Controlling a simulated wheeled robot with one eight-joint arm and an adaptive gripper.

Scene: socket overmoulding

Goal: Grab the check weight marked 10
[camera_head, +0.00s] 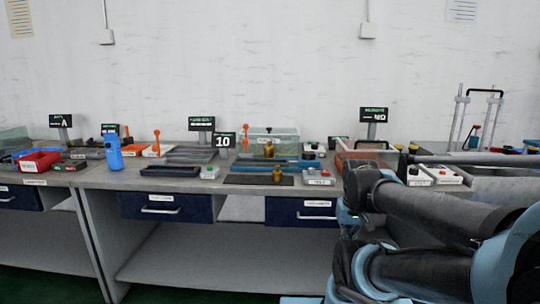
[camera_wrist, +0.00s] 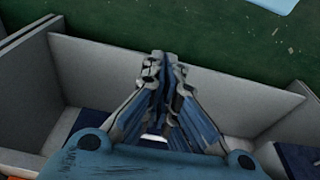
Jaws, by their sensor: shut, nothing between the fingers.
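Two small brass-coloured weights stand on the bench, one near the front (camera_head: 277,174) on a dark mat and one farther back (camera_head: 269,149). Any marks on them are too small to read, so I cannot tell which is marked 10. No weight shows in that view. In the head view my arm fills the lower right and the fingertips cannot be made out.
The grey bench (camera_head: 100,178) has blue drawers (camera_head: 165,207) under its top. A blue bottle (camera_head: 113,152), a dark tray (camera_head: 170,171), a clear box (camera_head: 285,138) and a labelled switch box (camera_head: 319,177) stand on it. My arm hides part of the right side.

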